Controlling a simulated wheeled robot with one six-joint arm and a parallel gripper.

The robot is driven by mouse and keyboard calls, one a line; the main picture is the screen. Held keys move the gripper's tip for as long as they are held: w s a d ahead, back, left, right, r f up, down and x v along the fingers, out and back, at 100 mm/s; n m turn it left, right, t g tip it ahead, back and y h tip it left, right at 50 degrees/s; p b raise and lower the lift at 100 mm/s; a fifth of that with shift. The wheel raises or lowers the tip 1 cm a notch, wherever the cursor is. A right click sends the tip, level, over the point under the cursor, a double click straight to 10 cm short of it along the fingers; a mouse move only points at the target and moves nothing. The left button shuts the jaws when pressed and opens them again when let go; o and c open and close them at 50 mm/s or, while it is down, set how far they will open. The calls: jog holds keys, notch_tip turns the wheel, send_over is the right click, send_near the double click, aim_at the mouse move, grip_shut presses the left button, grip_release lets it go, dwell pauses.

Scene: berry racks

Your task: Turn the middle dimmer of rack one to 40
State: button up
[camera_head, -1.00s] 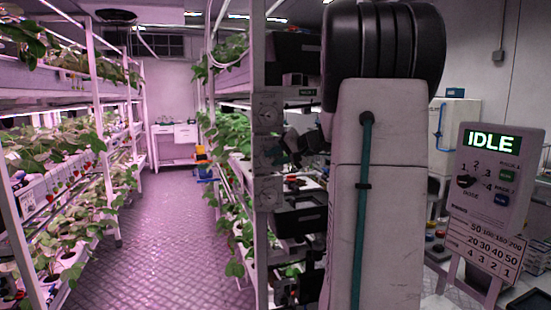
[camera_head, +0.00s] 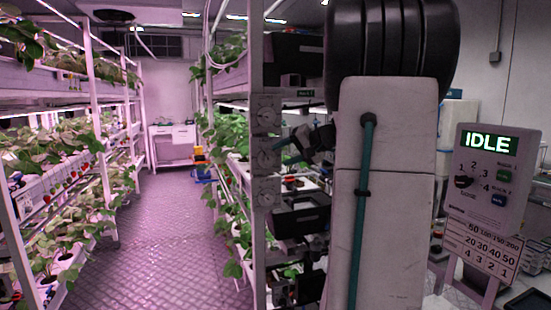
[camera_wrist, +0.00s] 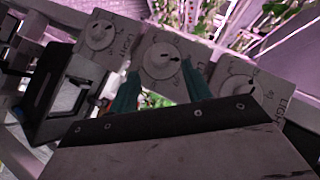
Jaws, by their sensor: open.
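Three pale dimmer plates with round knobs are mounted on the rack post in the head view: the top dimmer (camera_head: 264,114), the middle dimmer (camera_head: 267,155) and the bottom dimmer (camera_head: 265,192). In the wrist view the middle dimmer (camera_wrist: 161,62) sits between the tips of my gripper's two green fingers (camera_wrist: 160,72). My gripper (camera_head: 280,146) is open, with its fingers on either side of the middle knob. Whether they touch the knob I cannot tell. The knob carries a dark pointer mark; its scale figures are too small to read.
A black box (camera_head: 300,215) is close under my gripper. A sign board reading IDLE (camera_head: 488,143) stands at the right.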

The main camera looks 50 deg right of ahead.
jog(key=v, duration=0.3)
dwell(0.6)
jog(key=s+a+f+n+g+y, duration=0.1)
jog(key=s+a+f+g, duration=0.2)
jog(key=a, duration=0.5)
jog(key=s+a+f+g, duration=0.25)
jog(key=a+f, duration=0.25)
jog(key=a, duration=0.3)
jog(key=s+a+f+n+g+y, duration=0.1)
jog(key=a+f+g, duration=0.3)
jog(key=a, duration=0.3)
jog(key=s+a+f+n+g+h, duration=0.1)
jog(key=s+a+n, duration=0.3)
jog(key=a, duration=0.5)
jog(key=s+a+f+n+g+h, duration=0.1)
jog(key=s+a+f+n+h, duration=0.1)
jog(key=s+a+n, duration=0.3)
jog(key=s+a, duration=0.3)
jog(key=a, duration=0.1)
jog(key=shift+s+a+h, duration=0.25)
jog(key=shift+h, duration=0.05)
jog(key=shift+d+f, duration=0.1)
jog(key=shift+d, duration=0.05)
